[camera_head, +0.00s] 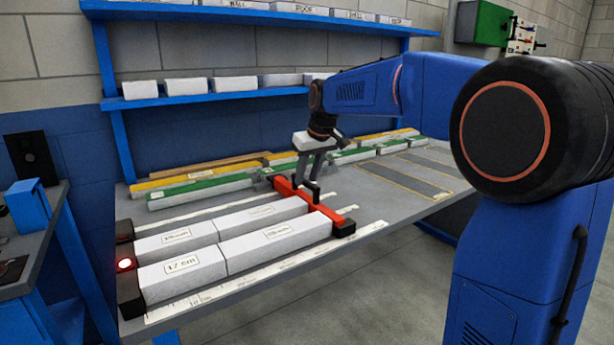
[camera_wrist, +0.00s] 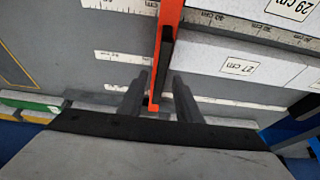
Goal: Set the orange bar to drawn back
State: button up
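The orange bar (camera_head: 328,210) lies across the bench at the right end of the white blocks, with a black block at its near end. It also shows in the wrist view (camera_wrist: 170,18), with a dark handle (camera_wrist: 163,60) along it. My gripper (camera_head: 308,187) points down over the bar from above. In the wrist view my gripper's two fingers (camera_wrist: 160,75) stand apart, one on each side of the handle, with a gap visible on both sides. Whether the fingertips reach down beside the handle is hard to tell.
White labelled blocks (camera_head: 180,268) lie in two rows left of the bar, reaching a black end stop (camera_head: 130,295) with a lit red lamp (camera_head: 124,264). Green and yellow bars (camera_head: 200,188) lie behind. A blue shelf (camera_head: 200,100) with white blocks overhangs the back. Bench right of the bar is mostly clear.

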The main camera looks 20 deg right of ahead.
jog(key=shift+f, duration=0.15)
jog(key=shift+c, duration=0.7)
grip_shut()
jog(key=w+d, duration=0.3)
jog(key=d, duration=0.8)
jog(key=w+d, duration=0.4)
jog(key=d, duration=0.6)
jog(key=shift+d, duration=0.4)
jog(key=shift+w, duration=0.1)
jog(key=shift+o, duration=0.7)
grip_release()
jog(key=shift+d, duration=0.2)
jog(key=shift+a, duration=0.1)
jog(key=v, duration=1.7)
jog(key=shift+r, duration=0.25)
